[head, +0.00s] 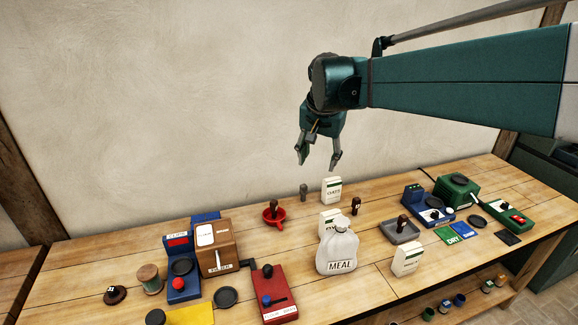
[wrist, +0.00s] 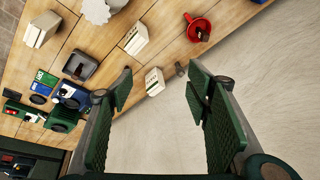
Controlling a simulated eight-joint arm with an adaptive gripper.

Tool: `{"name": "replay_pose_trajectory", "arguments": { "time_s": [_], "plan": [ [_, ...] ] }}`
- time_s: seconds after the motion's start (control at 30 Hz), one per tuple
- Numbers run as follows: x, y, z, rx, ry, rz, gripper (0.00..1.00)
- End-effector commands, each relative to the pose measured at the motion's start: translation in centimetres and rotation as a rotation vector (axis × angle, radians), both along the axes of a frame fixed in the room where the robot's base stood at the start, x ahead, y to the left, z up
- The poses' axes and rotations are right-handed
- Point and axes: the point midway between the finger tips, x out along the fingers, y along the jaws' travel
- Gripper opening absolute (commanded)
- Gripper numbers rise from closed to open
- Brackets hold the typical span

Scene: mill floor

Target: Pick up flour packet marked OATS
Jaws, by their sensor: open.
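The OATS packet (head: 331,190) is a small white upright packet with a green band, near the wall side of the bench in the head view. It also shows in the wrist view (wrist: 155,82), between the ends of the fingers in the picture. My gripper (head: 318,162) is open and empty, above the packet and apart from it. In the wrist view its two green-padded fingers (wrist: 159,72) are spread wide. The packet's label is not readable in the wrist view.
A grey weight (head: 303,190) and a red funnel (head: 273,215) stand left of the packet. A second packet (head: 328,217), partly hidden by the MEAL bag (head: 337,250), is in front. A third packet (head: 407,259) stands nearer. A grey tray (head: 399,232) is to the right.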

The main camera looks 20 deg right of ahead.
Motion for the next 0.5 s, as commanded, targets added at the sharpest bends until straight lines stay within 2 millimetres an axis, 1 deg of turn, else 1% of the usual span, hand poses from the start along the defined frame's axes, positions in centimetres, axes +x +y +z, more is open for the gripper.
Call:
{"name": "replay_pose_trajectory", "arguments": {
  "time_s": [0.03,0.1,0.5],
  "plan": [
    [1.0,-0.5,0.2,0.005,0.005,-0.021,0.49],
    [2.2,-1.2,0.1,0.011,0.015,-0.052,0.49],
    [8.6,-5.2,-1.1,0.042,0.066,-0.233,0.49]
  ]
}}
